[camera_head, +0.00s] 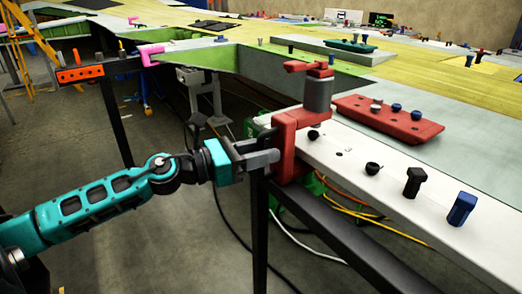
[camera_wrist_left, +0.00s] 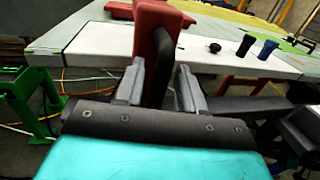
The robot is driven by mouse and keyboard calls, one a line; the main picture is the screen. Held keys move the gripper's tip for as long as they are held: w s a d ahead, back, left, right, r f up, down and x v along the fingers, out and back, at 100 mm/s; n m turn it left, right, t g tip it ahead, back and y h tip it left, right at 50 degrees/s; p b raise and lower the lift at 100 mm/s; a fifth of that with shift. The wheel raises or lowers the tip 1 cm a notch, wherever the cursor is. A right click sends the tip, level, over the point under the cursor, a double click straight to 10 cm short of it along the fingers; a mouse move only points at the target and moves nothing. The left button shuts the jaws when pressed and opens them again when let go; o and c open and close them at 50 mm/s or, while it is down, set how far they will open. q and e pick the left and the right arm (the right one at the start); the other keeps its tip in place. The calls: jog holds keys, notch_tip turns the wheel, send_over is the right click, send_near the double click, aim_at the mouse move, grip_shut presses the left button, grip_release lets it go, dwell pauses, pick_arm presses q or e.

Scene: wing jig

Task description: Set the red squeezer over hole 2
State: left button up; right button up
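The red squeezer (camera_head: 285,145) has a C-shaped red body with a grey cylinder (camera_head: 319,95) on top. It stands upright at the near left end of the white strip (camera_head: 440,225). My left gripper (camera_head: 262,157) is shut on its dark handle, which shows between the fingers in the left wrist view (camera_wrist_left: 160,72). A black fastener (camera_head: 313,134) lies close to the squeezer's right side. A small dark hole mark (camera_head: 347,152) shows farther along the strip. I cannot read which is hole 2, nor tell whether the jaws straddle the strip's edge. My right gripper is out of view.
A black ring-like piece (camera_head: 373,168), a black peg (camera_head: 413,182) and a blue peg (camera_head: 462,209) stand along the strip. A red tray (camera_head: 388,118) with several small parts lies behind. Cables hang below the strip.

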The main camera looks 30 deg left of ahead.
pick_arm(q)
jog(key=b+v, duration=0.1)
jog(key=v, duration=1.2)
jog(key=shift+b, duration=0.4)
notch_tip(320, 180, down, 19)
jog(key=d+n+t+y, duration=0.2)
jog(key=n+y, duration=0.7)
jog(key=n, duration=1.9)
jog(key=s+d+f+n+g, duration=0.3)
jog(key=d+f+n, duration=0.3)
jog(key=d+f, duration=0.1)
jog(key=s+d+f+n+g+h, duration=0.1)
jog(key=s+d+f+n+g, duration=0.2)
jog(key=d+f+n, duration=0.3)
jog(key=d+f, duration=0.1)
jog(key=d, duration=0.1)
jog(key=shift+d+f, duration=0.25)
jog(key=shift+d, duration=0.15)
